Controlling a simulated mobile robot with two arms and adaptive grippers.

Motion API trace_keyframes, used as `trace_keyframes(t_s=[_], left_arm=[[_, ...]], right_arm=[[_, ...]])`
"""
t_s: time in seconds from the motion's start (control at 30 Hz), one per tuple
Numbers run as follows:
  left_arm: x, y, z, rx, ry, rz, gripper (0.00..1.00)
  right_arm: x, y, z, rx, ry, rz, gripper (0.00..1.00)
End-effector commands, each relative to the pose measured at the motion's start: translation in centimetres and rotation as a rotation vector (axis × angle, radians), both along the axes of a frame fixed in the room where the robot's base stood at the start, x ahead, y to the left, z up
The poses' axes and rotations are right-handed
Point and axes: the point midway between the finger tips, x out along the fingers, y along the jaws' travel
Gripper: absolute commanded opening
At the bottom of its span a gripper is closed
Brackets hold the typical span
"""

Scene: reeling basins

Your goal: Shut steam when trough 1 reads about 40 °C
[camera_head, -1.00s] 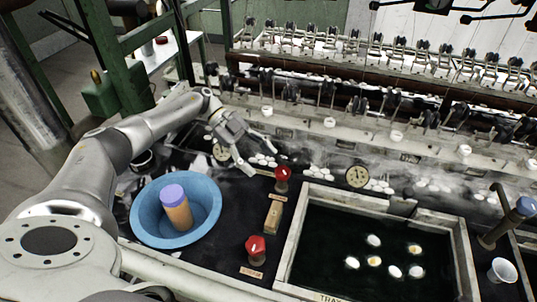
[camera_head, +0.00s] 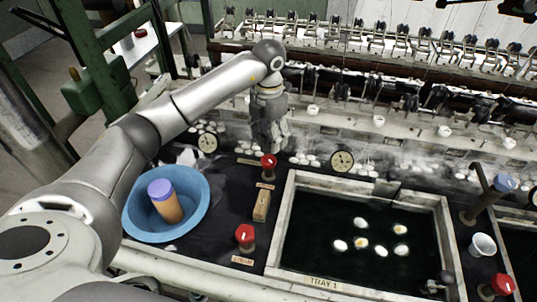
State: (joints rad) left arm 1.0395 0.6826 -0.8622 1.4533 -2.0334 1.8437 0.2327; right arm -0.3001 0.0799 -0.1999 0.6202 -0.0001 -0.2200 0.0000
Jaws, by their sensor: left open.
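My left gripper (camera_head: 268,146) points down just above and behind the rear red knob (camera_head: 268,164), with its fingers apart and nothing seen between them; I cannot tell whether it touches the knob. A second red knob (camera_head: 245,235) stands nearer me, with a small label below it that is too small to read surely. A round dial (camera_head: 342,161) stands behind the dark basin marked TRAY 1 (camera_head: 290,215), and another dial (camera_head: 208,142) is left of the gripper. Their readings are too small to make out. My right gripper is out of view.
A blue bowl (camera_head: 140,227) holding an orange cylinder with a purple top (camera_head: 166,200) stands at left. Several cocoons float in the basin. A white cup (camera_head: 482,245), a blue-topped handle (camera_head: 504,183) and another red knob (camera_head: 502,284) are at right. Steam drifts along the back row.

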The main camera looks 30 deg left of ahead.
Motion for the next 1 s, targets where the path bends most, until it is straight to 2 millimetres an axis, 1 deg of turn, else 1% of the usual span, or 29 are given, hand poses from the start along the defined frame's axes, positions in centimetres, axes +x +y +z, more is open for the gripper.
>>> trace_keyframes(t_s=[0.03, 0.2, 0.3, 0.4, 0.5, 0.6, 0.83, 0.87, 1.0], left_arm=[[-0.2, 0.0, -0.9, 0.0, 0.006, 0.001, 0.61], [-0.1, 0.0, -4.2, -0.001, 0.006, 0.002, 0.61], [-0.2, 0.0, -5.9, -0.001, 0.006, 0.002, 0.61], [-0.1, 0.0, -7.2, -0.002, 0.004, 0.002, 0.61], [-0.1, 0.0, -8.0, -0.002, 0.003, 0.003, 0.61], [-0.1, 0.0, -8.3, -0.001, 0.003, 0.002, 0.61], [0.0, 0.0, -8.4, -0.002, 0.002, 0.002, 0.61], [0.0, 0.0, -8.4, -0.002, 0.002, 0.002, 0.58], [0.0, 0.0, -8.4, -0.002, 0.002, 0.002, 0.41]], right_arm=[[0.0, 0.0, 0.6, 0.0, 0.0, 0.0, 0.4], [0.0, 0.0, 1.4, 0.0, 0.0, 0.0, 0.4], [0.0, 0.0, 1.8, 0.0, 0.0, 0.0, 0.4], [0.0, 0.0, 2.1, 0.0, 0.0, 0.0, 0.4], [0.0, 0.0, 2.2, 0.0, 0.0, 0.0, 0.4], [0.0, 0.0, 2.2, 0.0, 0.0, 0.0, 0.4], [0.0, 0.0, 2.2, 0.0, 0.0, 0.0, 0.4], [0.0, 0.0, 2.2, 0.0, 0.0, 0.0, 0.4], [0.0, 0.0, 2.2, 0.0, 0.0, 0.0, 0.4]])
